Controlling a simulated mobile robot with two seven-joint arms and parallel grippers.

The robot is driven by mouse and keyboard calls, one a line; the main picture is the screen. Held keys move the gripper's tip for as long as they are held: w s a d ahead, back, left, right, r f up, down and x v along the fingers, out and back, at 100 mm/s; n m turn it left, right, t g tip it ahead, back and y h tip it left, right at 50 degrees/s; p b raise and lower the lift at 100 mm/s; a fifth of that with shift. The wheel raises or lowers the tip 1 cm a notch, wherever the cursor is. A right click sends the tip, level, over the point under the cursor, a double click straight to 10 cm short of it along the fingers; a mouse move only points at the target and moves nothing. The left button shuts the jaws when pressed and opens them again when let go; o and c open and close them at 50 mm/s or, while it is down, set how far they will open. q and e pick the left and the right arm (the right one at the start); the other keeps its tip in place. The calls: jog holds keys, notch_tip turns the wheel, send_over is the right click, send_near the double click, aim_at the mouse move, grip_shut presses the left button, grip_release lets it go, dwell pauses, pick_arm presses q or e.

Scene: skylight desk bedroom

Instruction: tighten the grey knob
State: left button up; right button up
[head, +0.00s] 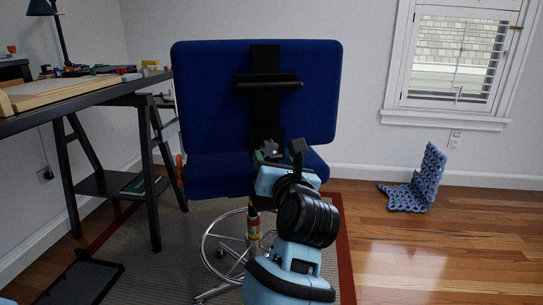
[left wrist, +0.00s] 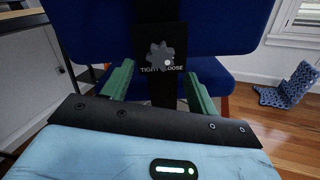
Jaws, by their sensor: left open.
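The grey knob (left wrist: 160,54) is a lobed disc with a light dot on its right side. It sits on the black upright plate (left wrist: 175,35) of the blue chair's back, above a label reading "TIGHT" and "LOOSE". In the head view the knob (head: 271,148) shows just beyond my left gripper (head: 272,158). In the left wrist view the two green fingers (left wrist: 160,85) are spread wide, one on each side below the knob, with nothing between them. They appear apart from it. My right gripper is in neither view.
The blue chair (head: 210,100) stands on a rug, with a chrome foot ring (head: 215,255) below. A black desk (head: 80,112) with small items is at left. A blue knitted-looking object (head: 418,185) lies on the wooden floor at right, where the floor is otherwise clear.

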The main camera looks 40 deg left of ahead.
aim_at(270, 152)
pick_arm(q)
jog(key=x, duration=0.3)
jog(key=shift+w+a+f+b, duration=0.1)
jog(key=shift+w+a+b, duration=0.1)
jog(key=shift+a+b, duration=0.1)
jog(key=shift+w+a, duration=0.3)
jog(key=shift+a, duration=0.1)
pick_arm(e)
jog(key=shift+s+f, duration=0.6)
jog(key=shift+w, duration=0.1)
